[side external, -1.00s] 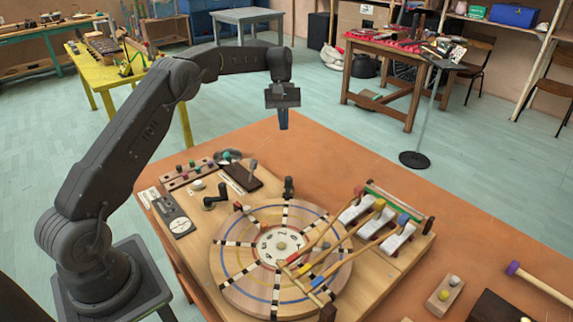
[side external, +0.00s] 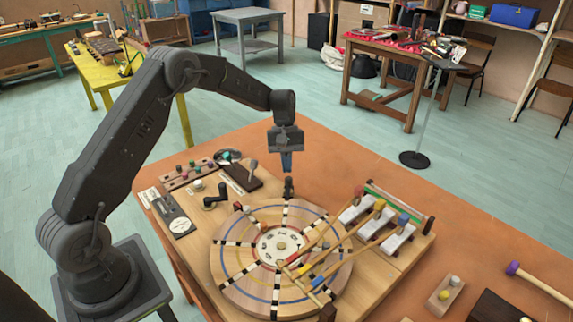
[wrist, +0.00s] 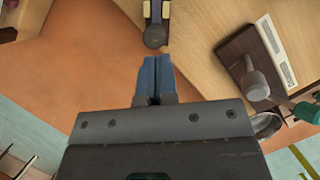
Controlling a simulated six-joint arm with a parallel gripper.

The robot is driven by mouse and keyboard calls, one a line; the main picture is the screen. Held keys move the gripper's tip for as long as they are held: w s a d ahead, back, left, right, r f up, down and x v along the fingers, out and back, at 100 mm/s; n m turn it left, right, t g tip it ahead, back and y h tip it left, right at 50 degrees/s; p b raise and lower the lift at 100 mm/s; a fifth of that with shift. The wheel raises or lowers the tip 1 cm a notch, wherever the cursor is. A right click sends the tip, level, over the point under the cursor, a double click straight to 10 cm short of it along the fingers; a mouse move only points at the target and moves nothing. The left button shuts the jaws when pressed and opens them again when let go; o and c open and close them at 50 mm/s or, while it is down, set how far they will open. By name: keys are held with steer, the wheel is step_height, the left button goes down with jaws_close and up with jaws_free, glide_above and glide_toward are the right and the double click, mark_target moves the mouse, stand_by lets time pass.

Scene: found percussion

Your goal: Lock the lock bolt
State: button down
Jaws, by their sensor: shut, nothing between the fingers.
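A small dark upright knob, which looks like the lock bolt (side external: 289,187), stands at the far rim of the round wooden wheel (side external: 235,283). In the wrist view the bolt's round dark head (wrist: 155,37) shows just ahead of my fingertips. My gripper (side external: 286,171) is shut and empty, pointing down just above and behind the bolt in the side view. In the wrist view its blue fingers (wrist: 157,62) are pressed together. A small gap shows between the fingertips and the head. I cannot tell whether the bolt is locked.
A grey lever on a dark base (side external: 241,176) and a black crank (side external: 216,196) stand left of the bolt. Mallets with coloured heads (side external: 379,206) lie across the wheel's right side, over white bars. The orange table (side external: 330,150) behind the bolt is bare.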

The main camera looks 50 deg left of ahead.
stand_by(0.3)
steer(key=shift+s+d, duration=0.95)
steer(key=shift+w+a, duration=0.35)
steer(key=shift+a, duration=0.15)
steer(key=w+a+f+v, duration=0.1)
steer(key=a+v, duration=0.1)
steer(key=v, duration=0.9)
steer(key=shift+w, duration=0.2)
steer(key=shift+r, duration=0.15)
